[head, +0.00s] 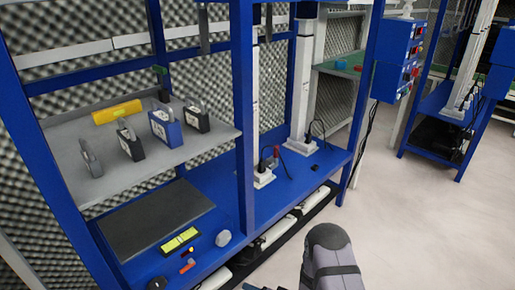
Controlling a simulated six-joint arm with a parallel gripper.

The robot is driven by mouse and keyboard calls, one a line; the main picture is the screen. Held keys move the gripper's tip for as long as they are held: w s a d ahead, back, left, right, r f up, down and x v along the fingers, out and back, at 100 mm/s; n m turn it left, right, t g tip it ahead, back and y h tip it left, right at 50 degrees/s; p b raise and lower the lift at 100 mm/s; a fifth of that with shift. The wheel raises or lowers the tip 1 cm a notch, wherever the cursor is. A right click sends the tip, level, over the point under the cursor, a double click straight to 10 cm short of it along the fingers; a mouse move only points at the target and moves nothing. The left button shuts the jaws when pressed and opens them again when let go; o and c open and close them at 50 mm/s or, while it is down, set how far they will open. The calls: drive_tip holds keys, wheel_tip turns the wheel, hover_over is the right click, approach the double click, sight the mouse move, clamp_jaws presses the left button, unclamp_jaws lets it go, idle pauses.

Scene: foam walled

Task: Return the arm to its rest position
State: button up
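A grey, dark-capped part of my own arm (331,262) rises from the bottom edge in the head view, right of the middle. It stands over the pale floor, in front of the blue workbench (275,200).
A grey shelf (75,163) at left holds several small dark and blue devices and a yellow cylinder (117,112). Below, a dark plate (158,219) and small parts lie on the bench. Blue posts (243,110) stand in front. Pale floor (430,235) at right is clear.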

drive_tip(key=s+d+f+n+g+h, duration=0.25)
drive_tip(key=s+d+f+g, duration=0.2)
drive_tip(key=s, duration=0.35)
drive_tip(key=s+d+f+n+g+h, duration=0.1)
drive_tip(key=s+d+f+g+h, duration=0.25)
drive_tip(key=s+d, duration=0.4)
drive_tip(key=s+d+r+n+g+h, duration=0.1)
drive_tip(key=s+d+r+g, duration=0.15)
drive_tip(key=s+r, duration=0.5)
drive_tip(key=s+d+r+n+g+h, duration=0.1)
drive_tip(key=s+r+g, duration=0.3)
drive_tip(key=s+r, duration=0.4)
wheel_tip(320, 180, up, 7)
drive_tip(key=s+m, duration=0.2)
drive_tip(key=w+a+r+t+y, duration=0.1)
drive_tip(key=w+r+t, duration=0.6)
drive_tip(key=w+r, duration=0.5)
wheel_tip(320, 180, up, 36)
drive_tip(key=s+p, duration=0.1)
drive_tip(key=p, duration=3.5)
drive_tip(key=shift+s, duration=0.25)
drive_tip(key=shift+f, duration=0.15)
